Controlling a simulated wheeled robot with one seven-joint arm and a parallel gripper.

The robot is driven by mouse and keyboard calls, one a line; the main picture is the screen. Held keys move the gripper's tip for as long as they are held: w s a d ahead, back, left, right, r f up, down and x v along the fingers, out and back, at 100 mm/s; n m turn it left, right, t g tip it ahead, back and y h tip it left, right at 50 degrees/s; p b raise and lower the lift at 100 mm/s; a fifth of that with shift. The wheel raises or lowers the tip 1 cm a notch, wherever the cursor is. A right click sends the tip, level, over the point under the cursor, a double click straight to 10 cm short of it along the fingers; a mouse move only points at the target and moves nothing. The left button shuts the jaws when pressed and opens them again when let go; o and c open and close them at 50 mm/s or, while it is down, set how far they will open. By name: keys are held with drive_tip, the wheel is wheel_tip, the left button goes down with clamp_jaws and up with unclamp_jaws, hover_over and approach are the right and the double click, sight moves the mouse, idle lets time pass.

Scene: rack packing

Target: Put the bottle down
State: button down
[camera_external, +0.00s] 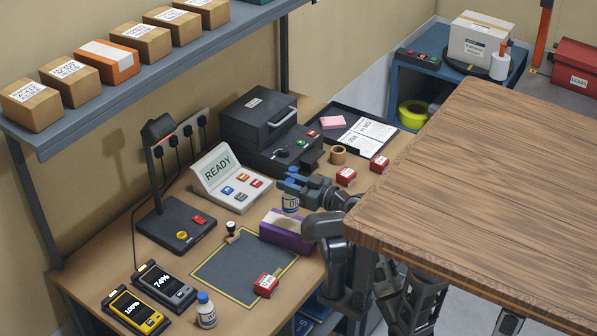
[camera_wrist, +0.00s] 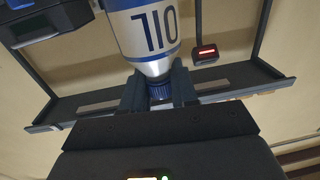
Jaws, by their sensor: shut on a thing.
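My gripper (camera_external: 300,186) is over the back part of the workbench, between the READY panel and the purple box. It is shut on the cap of a bottle (camera_external: 290,203), white with dark blue bands. In the wrist view the bottle (camera_wrist: 148,38) is large, with dark "OIL" lettering that reads upside down. Its blue cap (camera_wrist: 159,91) sits between the two fingers (camera_wrist: 158,88). The bottle's lower end is hidden behind the purple box in the outside view, so I cannot tell whether it touches the bench.
A purple box (camera_external: 287,232) stands just in front of the bottle. The READY panel (camera_external: 232,178) is to its left. Another small white bottle (camera_external: 206,312) stands at the front. A wooden tabletop (camera_external: 480,180) fills the right.

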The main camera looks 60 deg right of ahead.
sight(297, 199)
drive_tip(key=shift+f, duration=2)
drive_tip(key=shift+f, duration=0.1)
drive_tip(key=shift+f+b, duration=0.25)
drive_tip(key=shift+b, duration=0.2)
drive_tip(key=c, duration=0.8)
unclamp_jaws()
drive_tip(key=shift+r+p, duration=0.5)
drive_tip(key=s, duration=0.4)
drive_tip(key=s+b, duration=0.1)
drive_tip(key=s, duration=0.3)
drive_tip(key=s+d, duration=0.1)
drive_tip(key=s, duration=0.3)
drive_tip(key=shift+f+b, duration=0.15)
drive_tip(key=shift+b, duration=0.2)
